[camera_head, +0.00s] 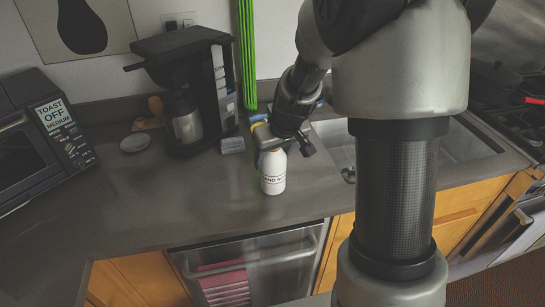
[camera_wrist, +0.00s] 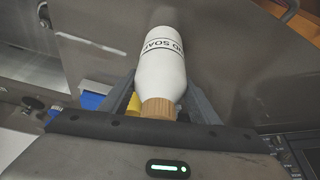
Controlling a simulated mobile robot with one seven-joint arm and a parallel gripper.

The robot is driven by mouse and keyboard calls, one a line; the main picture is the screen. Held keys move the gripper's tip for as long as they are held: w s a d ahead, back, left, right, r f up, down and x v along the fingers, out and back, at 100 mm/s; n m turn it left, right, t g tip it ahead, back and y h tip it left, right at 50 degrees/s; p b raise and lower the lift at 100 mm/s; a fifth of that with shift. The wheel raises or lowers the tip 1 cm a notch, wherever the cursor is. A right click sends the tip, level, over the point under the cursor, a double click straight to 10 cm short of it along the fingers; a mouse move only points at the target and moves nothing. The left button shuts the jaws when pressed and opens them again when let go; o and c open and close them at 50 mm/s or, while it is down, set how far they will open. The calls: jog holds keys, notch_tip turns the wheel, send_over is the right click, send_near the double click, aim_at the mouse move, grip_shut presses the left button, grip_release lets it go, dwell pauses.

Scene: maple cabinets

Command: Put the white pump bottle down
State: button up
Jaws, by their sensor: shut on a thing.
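The white pump bottle (camera_head: 273,172) has dark lettering, part of which reads as soap. In the head view it is upright at the counter's front part, left of the sink, below my gripper (camera_head: 282,146). I cannot tell whether its base touches the counter. In the wrist view the bottle (camera_wrist: 160,62) points away from me, with its wooden-coloured collar (camera_wrist: 158,107) between the fingers of my gripper (camera_wrist: 158,100). My gripper is shut on the bottle near its top. The pump head is hidden.
The grey counter (camera_head: 180,205) is clear left of the bottle. A coffee maker (camera_head: 190,85) stands behind, a toaster oven (camera_head: 42,140) at far left. The sink (camera_head: 465,145) is at right. Yellow and blue items (camera_head: 262,132) lie behind the bottle. A dishwasher (camera_head: 250,265) is below.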

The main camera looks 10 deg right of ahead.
jog(key=o, duration=1.4)
jog(key=shift+c, duration=0.2)
